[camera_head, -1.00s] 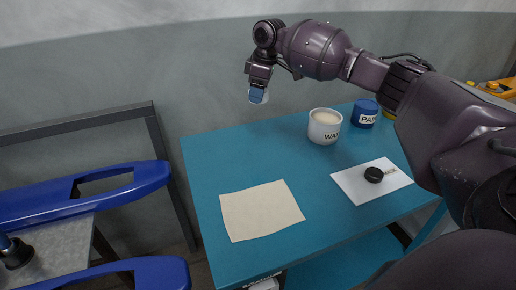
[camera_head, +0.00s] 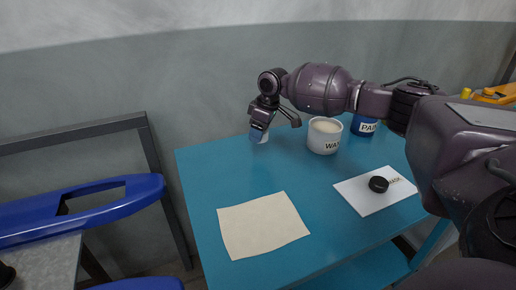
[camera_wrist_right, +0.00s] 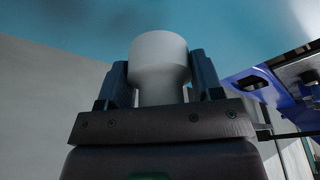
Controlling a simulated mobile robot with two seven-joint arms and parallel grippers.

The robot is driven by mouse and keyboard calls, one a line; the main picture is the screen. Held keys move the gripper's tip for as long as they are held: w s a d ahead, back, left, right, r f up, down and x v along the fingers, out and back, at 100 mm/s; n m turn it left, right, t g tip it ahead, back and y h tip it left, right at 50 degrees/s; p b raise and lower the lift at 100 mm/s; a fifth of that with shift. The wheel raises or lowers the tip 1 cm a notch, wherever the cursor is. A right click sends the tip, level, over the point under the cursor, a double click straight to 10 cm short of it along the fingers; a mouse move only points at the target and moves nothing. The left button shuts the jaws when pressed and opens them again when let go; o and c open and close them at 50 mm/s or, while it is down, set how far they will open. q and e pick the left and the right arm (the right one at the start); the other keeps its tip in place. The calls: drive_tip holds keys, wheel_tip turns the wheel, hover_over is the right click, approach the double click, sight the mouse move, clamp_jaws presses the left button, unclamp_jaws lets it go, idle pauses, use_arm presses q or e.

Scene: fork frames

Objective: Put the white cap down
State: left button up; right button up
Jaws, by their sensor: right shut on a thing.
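The white cap (camera_wrist_right: 158,62) is between the two blue fingers of my right gripper (camera_wrist_right: 160,88) in the right wrist view. In the head view my right gripper (camera_head: 259,132) is at the back left part of the blue table (camera_head: 300,185), pointing down. The cap (camera_head: 263,138) shows only partly there, behind the fingers. I cannot tell whether the cap touches the table. My left gripper is not in view.
A white WAX tub (camera_head: 324,143) and a blue PAINT tub (camera_head: 363,125) stand right of the gripper. A beige cloth (camera_head: 262,225) lies in front. A white sheet (camera_head: 370,203) carries a black disc (camera_head: 378,184). Blue bars (camera_head: 85,212) are left of the table.

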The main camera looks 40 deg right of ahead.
sight(257, 154)
wheel_tip(257, 154, down, 6)
drive_tip(key=shift+r+b, duration=0.15)
drive_tip(key=shift+b, duration=0.35)
drive_tip(key=shift+f, duration=0.25)
